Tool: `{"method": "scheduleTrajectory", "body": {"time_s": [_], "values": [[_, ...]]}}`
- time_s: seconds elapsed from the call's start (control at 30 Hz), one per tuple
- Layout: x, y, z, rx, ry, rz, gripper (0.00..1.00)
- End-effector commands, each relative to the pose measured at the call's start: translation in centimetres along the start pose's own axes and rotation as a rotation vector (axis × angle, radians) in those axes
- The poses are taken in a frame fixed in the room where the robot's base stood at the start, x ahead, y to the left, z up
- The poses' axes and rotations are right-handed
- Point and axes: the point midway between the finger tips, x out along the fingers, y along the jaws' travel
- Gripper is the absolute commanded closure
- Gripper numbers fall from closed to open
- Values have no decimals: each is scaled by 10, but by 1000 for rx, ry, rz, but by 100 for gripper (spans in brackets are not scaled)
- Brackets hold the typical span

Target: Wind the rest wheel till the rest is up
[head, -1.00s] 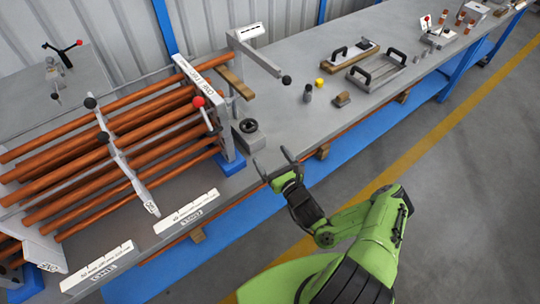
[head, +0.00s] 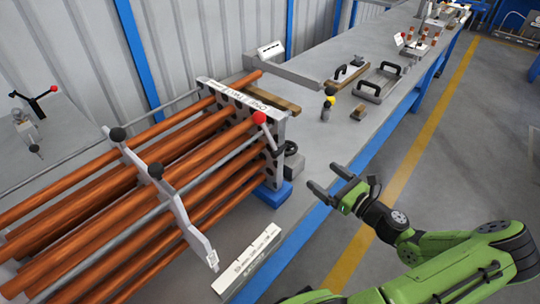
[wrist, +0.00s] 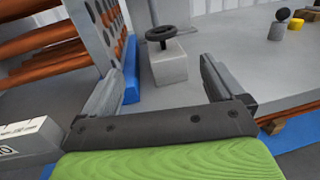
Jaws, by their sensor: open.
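The rest wheel is a small black handwheel on a grey block. In the head view the wheel (head: 291,147) is partly hidden behind the end plate of the tube bundle. In the wrist view the wheel (wrist: 160,35) stands ahead of my gripper, near the middle, above its block (wrist: 168,66). My gripper (head: 328,178) is open and empty, apart from the wheel and on its aisle side. In the wrist view the open fingers (wrist: 162,66) frame the block from this side. I cannot tell which part is the rest or how high it stands.
The orange tube bundle (head: 110,205) and its end plate (head: 245,112) stand left of the wheel. A red-knobbed lever (head: 263,128) projects there. Handled plates (head: 377,84) lie farther back. The aisle on the right is clear.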

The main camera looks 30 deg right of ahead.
Motion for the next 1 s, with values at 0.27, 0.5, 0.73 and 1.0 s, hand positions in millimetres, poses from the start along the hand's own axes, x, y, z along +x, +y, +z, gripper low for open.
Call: {"method": "scheduleTrajectory", "body": {"time_s": [0.27,0.5,0.73,1.0], "values": [[55,2,0,-3,-4,6,5],[116,1,0,-5,-4,4,5],[152,0,1,-3,-3,1,5],[157,0,2,-1,-3,-1,5]]}}
